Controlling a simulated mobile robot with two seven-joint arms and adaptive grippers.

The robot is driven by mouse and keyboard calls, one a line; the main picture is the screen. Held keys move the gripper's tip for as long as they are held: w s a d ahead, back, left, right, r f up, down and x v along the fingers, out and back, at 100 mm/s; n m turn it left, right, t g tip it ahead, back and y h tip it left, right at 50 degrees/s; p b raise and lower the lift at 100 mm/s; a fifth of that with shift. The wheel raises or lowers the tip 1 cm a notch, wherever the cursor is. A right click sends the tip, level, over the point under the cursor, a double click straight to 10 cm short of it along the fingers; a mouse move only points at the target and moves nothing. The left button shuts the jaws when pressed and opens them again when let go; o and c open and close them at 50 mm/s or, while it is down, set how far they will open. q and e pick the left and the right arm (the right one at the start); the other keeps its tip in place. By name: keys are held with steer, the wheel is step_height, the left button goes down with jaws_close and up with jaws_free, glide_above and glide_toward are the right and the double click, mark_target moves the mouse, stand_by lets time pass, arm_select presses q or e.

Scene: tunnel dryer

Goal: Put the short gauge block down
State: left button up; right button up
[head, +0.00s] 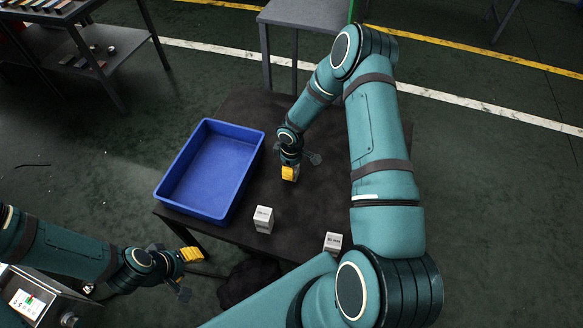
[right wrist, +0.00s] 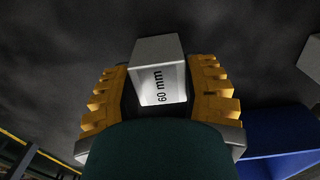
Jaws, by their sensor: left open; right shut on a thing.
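My right gripper (head: 289,173) is over the dark table, right of the blue bin. In the right wrist view its yellow fingers (right wrist: 160,95) are shut on a pale gauge block (right wrist: 160,72) marked "60 mm". The fingers hide most of that block in the head view, and I cannot tell whether it touches the table. Two more pale blocks stand on the table: one nearer the front (head: 263,219) and one at the front right (head: 332,242), partly behind my arm. Their labels are too small to read. My left gripper (head: 190,256) is open and empty, off the table's front left corner.
The empty blue bin (head: 178,207) takes up the table's left side. The dark table (head: 325,205) has bare room right of the held block and between the standing blocks. A shelf rack (head: 118,45) and a grey table (head: 300,14) stand farther back.

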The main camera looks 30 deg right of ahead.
steer(key=shift+f, duration=0.15)
steer(key=o, duration=1.1)
steer(key=shift+o, duration=0.7)
